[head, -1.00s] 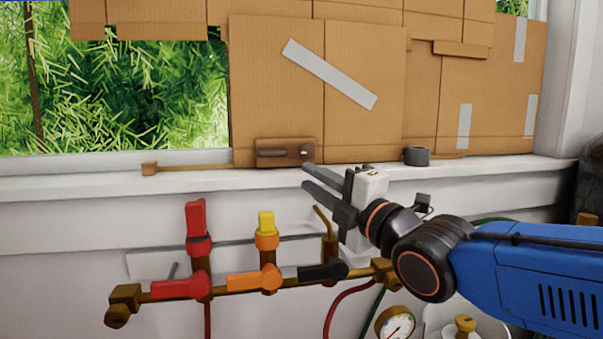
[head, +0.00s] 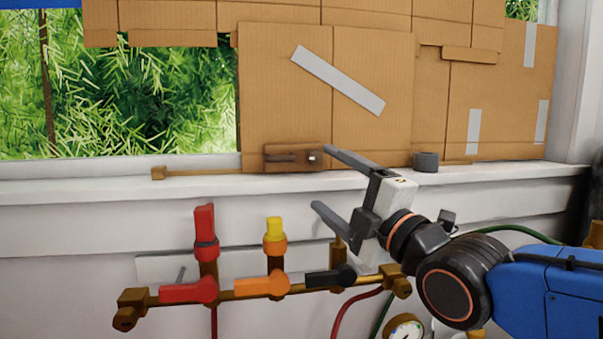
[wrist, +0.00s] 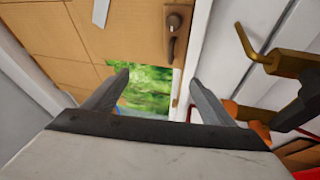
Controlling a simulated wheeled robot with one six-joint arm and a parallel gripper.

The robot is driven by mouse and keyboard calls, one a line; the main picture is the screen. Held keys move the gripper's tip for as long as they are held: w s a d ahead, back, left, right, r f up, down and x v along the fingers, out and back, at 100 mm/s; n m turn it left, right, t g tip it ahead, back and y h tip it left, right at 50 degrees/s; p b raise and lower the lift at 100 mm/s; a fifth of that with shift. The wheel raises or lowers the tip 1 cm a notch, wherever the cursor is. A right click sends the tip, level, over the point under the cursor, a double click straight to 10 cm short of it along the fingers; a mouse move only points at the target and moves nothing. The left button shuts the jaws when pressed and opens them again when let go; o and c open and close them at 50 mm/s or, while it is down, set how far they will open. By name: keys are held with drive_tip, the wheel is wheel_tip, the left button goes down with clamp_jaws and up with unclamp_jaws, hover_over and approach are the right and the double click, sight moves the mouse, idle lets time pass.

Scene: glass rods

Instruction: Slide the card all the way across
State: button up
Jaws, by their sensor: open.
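The card is a large brown cardboard panel (head: 285,90) with a grey tape strip, standing in front of the window above the sill. In the wrist view my gripper (wrist: 158,78) points towards the window gap, with the handle beyond the fingertips. I see no contact with the card.
Left of the card the window (head: 150,100) is uncovered and shows greenery. A thin rail (head: 215,172) runs along the sill to a small block. A roll of dark tape (head: 426,161) stands right of the handle. Valve pipes (head: 245,290) stick out below the sill.

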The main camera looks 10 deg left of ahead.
wheel_tip(320, 180, up, 5)
drive_tip(key=s+a+m+t, duration=0.1)
drive_tip(key=a+m+t, duration=0.1)
drive_tip(key=m, duration=0.5)
drive_tip(key=m+h, duration=0.8)
drive_tip(key=m, duration=0.7)
approach(282, 159)
drive_tip(key=x, duration=0.8)
